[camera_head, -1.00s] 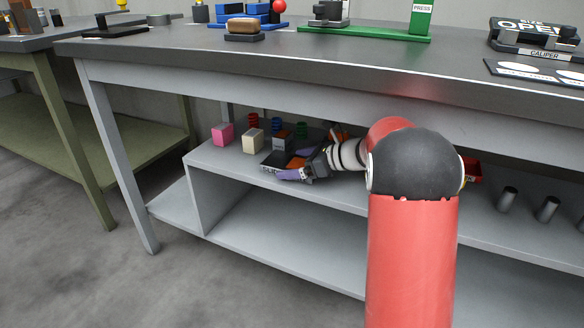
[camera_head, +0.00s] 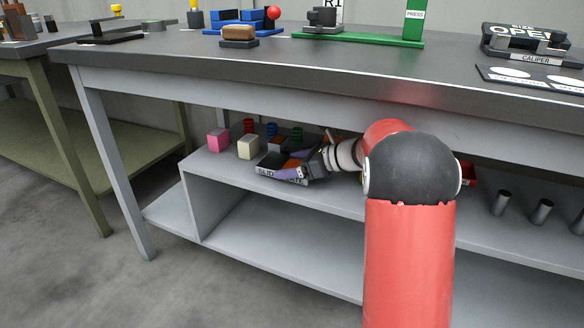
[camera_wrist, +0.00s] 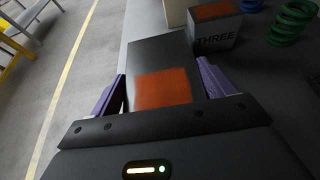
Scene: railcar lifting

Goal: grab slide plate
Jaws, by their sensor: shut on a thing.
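The slide plate (camera_head: 270,165) is a dark flat plate with an orange-brown patch and a light label on its front edge. It is at the lower shelf under the bench. In the wrist view the plate (camera_wrist: 145,55) lies between the two purple fingers. My gripper (camera_head: 297,165) is shut on the plate, with one finger along its near side; it also shows in the wrist view (camera_wrist: 163,90). Part of the plate is hidden by my gripper. I cannot tell whether the plate touches the shelf.
A pink block (camera_head: 218,140), a cream block (camera_head: 248,147) and a block marked THREE (camera_wrist: 217,28) stand beyond the plate. Red, blue and green springs (camera_wrist: 292,20) are behind. The bench top (camera_head: 330,65) overhangs the shelf (camera_head: 215,165). Grey cylinders (camera_head: 541,211) stand at right.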

